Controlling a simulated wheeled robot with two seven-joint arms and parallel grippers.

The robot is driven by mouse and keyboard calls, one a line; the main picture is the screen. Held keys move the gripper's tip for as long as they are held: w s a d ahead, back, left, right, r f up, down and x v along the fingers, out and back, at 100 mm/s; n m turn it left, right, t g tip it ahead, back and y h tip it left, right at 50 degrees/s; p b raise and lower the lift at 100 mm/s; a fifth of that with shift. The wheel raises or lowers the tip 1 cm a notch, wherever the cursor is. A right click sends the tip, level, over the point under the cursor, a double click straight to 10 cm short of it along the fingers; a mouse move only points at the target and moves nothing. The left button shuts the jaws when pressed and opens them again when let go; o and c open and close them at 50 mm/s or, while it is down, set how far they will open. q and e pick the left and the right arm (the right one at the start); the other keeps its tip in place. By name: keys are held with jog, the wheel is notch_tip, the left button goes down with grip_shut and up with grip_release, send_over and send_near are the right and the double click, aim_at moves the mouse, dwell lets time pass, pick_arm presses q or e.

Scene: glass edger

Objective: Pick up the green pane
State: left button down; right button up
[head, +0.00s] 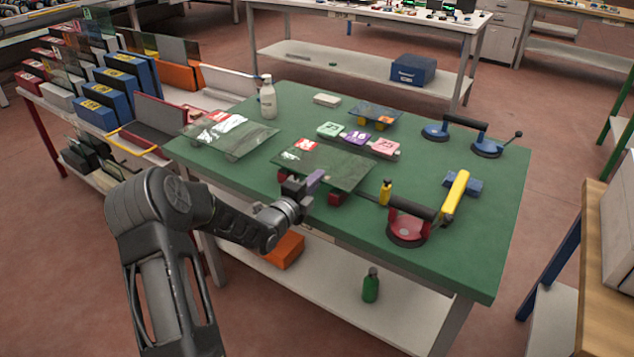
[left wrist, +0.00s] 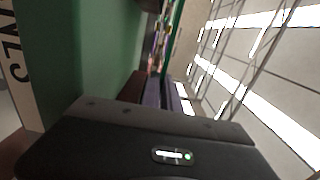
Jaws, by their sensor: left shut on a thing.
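The green pane (head: 340,163) is a flat, see-through dark green sheet with a red label at its far left corner. It lies above the green table on red blocks (head: 337,198). My left gripper (head: 313,182) is at the pane's near edge, shut on it. Its purple fingers also show in the left wrist view (left wrist: 163,96), where the grip itself is hard to make out. A second greenish pane (head: 240,137) with a red label lies to the left. My right gripper is not in view.
A red suction cup lifter (head: 407,230) and yellow-handled tool (head: 455,195) are right of the pane. A small yellow bottle (head: 385,192) stands close to it. Coloured pads (head: 358,138) and a smaller pane (head: 377,111) lie behind. A white bottle (head: 267,97) stands at back left.

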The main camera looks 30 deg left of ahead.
pick_arm(q)
notch_tip(320, 180, up, 9)
jog(key=shift+f+b, duration=0.15)
jog(key=shift+b, duration=0.2)
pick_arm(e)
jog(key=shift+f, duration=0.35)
pick_arm(q)
jog(key=shift+d, duration=0.1)
